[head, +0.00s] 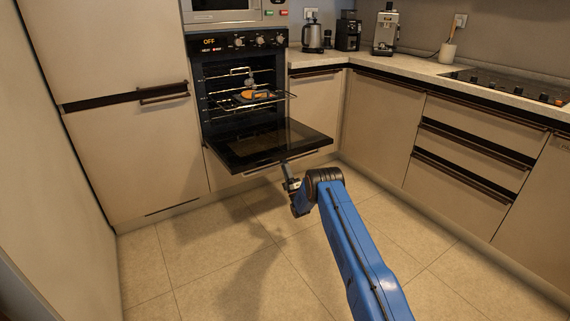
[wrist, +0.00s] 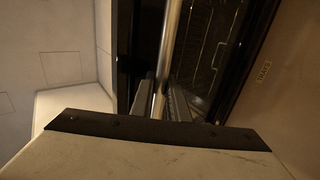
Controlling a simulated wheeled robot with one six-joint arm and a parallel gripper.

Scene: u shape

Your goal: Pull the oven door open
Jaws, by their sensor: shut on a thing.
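The oven door (head: 295,137) is swung down, close to level, with its dark glass inner face up. The oven (head: 262,68) behind it stands open, and a rack (head: 228,100) inside holds a dish with orange food. My gripper (head: 287,172) is at the door's front edge, just under it. In the wrist view my gripper (wrist: 161,103) is shut on the silver bar handle (wrist: 169,50), with one finger on each side. In the head view the door hides part of the handle.
Tall cabinet fronts (head: 130,140) stand left of the oven. Lower cabinets and drawers (head: 465,160) run along the right, under a counter with a kettle (head: 313,37) and a coffee machine (head: 386,32). The tiled floor (head: 205,270) in front is clear.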

